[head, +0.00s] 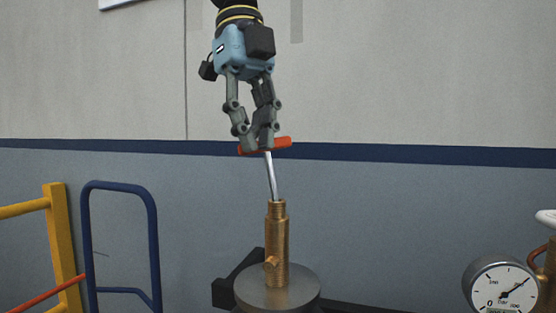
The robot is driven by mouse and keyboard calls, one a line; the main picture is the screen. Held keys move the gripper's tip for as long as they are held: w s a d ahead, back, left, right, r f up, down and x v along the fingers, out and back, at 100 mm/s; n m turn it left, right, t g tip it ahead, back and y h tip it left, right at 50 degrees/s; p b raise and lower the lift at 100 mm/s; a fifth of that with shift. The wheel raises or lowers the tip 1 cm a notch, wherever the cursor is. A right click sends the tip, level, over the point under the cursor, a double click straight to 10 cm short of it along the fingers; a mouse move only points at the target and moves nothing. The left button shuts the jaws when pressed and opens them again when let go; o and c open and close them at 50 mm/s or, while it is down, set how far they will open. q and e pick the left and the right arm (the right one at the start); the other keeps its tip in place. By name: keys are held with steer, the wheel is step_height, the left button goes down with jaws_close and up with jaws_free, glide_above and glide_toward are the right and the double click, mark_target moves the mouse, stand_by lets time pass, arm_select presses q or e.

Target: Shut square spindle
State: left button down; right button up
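A brass threaded housing (277,238) stands upright on a round grey metal block (278,288) at the bottom centre of the head view. A key with a red cross handle (283,143) and a thin steel shaft (271,176) is above it. The shaft leans slightly, its lower end meeting the housing's open top; how deep it sits is hidden. The square spindle itself does not show. My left gripper (258,147) points down from above, its fingers closed around the middle of the red handle. My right gripper is not in view.
A pressure gauge (501,286) and brass fitting with a white knob stand at the lower right. A dark clamp-like part (238,277) sits beside the round block. A blue tube frame (119,186) and yellow railing (62,245) stand at the left. The space around the shaft is clear.

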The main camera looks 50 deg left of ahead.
arm_select(q)
steer(key=shift+w+a+b, duration=0.3)
steer(key=shift+a+b, duration=0.1)
steer(key=shift+a, duration=0.1)
stand_by(0.3)
steer(key=shift+w+a, duration=0.35)
steer(key=shift+w, duration=0.1)
stand_by(0.8)
steer(key=shift+s+d+b, duration=0.1)
steer(key=shift+s+b, duration=0.05)
steer(key=shift+b, duration=0.25)
steer(key=shift+s+f, duration=0.1)
steer(key=shift+s, duration=0.05)
steer(key=shift+s+d, duration=0.1)
steer(key=shift+d, duration=0.05)
step_height(320, 180, up, 8)
steer(key=p, duration=0.5)
steer(key=shift+p, duration=0.35)
